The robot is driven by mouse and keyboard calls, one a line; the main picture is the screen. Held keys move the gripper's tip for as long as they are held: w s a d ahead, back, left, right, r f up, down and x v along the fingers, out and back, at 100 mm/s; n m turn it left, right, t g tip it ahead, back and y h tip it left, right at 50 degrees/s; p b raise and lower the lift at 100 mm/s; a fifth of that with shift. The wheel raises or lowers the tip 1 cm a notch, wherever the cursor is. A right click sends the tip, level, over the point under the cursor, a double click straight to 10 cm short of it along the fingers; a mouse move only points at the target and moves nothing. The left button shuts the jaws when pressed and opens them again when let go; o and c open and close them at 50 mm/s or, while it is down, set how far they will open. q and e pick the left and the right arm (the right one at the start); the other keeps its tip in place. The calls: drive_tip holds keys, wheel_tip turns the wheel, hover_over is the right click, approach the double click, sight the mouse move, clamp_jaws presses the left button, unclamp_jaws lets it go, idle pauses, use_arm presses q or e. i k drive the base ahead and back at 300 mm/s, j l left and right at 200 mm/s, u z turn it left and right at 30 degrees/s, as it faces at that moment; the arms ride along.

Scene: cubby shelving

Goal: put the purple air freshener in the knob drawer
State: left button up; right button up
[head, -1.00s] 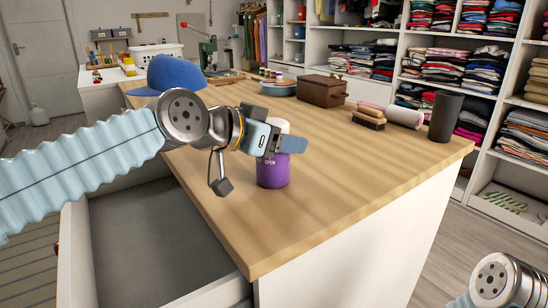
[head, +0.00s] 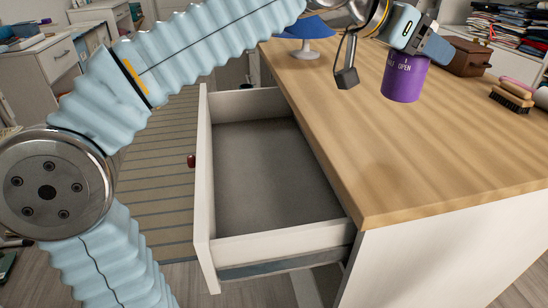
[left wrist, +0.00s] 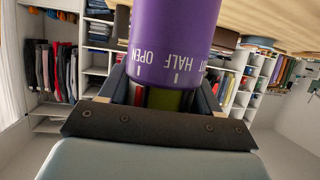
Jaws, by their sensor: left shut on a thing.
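The purple air freshener (head: 404,80) is upright in the grip of my left gripper (head: 418,42), at the upper right of the head view. It appears to be above the wooden top, though the gap is hard to judge. In the left wrist view the purple air freshener (left wrist: 178,40) fills the space between the fingers (left wrist: 165,92), its printed lettering upside down. The knob drawer (head: 290,247) is pulled open below the counter and its visible inside is empty. Its red-brown knob (head: 191,161) is on the front panel at left. My right gripper is not in view.
The wooden counter top (head: 400,150) is clear near the drawer. A brush (head: 512,99), a brown box (head: 468,57) and a blue cap (head: 305,29) stand farther back. The counter's edge runs along the drawer's right side.

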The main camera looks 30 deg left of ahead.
sight(255, 164)
drive_tip(key=k+j, duration=1.55)
drive_tip(key=j, duration=0.15)
